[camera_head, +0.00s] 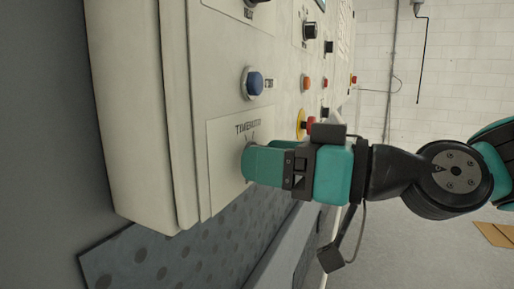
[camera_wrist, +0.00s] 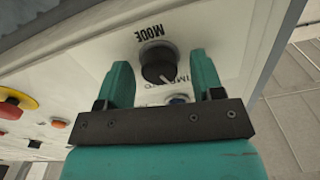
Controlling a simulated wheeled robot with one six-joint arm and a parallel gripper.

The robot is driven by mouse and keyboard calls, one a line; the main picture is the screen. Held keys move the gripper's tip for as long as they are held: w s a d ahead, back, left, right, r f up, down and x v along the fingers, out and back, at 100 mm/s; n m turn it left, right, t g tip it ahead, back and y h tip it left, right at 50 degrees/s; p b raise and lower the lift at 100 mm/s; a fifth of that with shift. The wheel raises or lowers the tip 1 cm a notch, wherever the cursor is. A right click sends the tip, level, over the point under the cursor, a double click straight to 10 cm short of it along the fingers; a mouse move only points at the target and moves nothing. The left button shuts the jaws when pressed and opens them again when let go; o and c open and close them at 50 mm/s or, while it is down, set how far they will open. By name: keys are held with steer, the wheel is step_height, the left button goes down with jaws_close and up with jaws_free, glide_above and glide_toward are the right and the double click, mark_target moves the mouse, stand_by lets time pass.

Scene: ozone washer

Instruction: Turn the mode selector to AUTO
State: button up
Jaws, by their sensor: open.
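The mode selector is a black round knob (camera_wrist: 158,66) with a white pointer line, on a pale plate marked MODE in the wrist view. Part of another label shows beside it, but I cannot read AUTO. My gripper (camera_wrist: 161,75) is open, with one teal finger on each side of the knob and a gap showing to each. In the head view my gripper (camera_head: 248,160) reaches the lettered plate (camera_head: 222,140) on the cream panel, and its fingers hide the knob. I cannot tell how deep the fingers reach over it.
A blue button (camera_head: 253,83) sits close to my fingers. An emergency stop (camera_head: 301,123) with a yellow ring, an orange button (camera_head: 307,83) and several black knobs (camera_head: 310,32) lie farther along the panel. A dark dotted mat (camera_head: 150,255) shows below. Open floor lies to the right.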

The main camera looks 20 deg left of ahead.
steer(key=c, duration=0.8)
steer(key=shift+a, duration=0.15)
steer(key=shift+c, duration=0.6)
steer(key=shift+m, duration=0.3)
steer(key=m, duration=0.7)
steer(key=shift+w, duration=0.1)
steer(key=shift+f+m, duration=0.1)
steer(key=shift+m, duration=0.2)
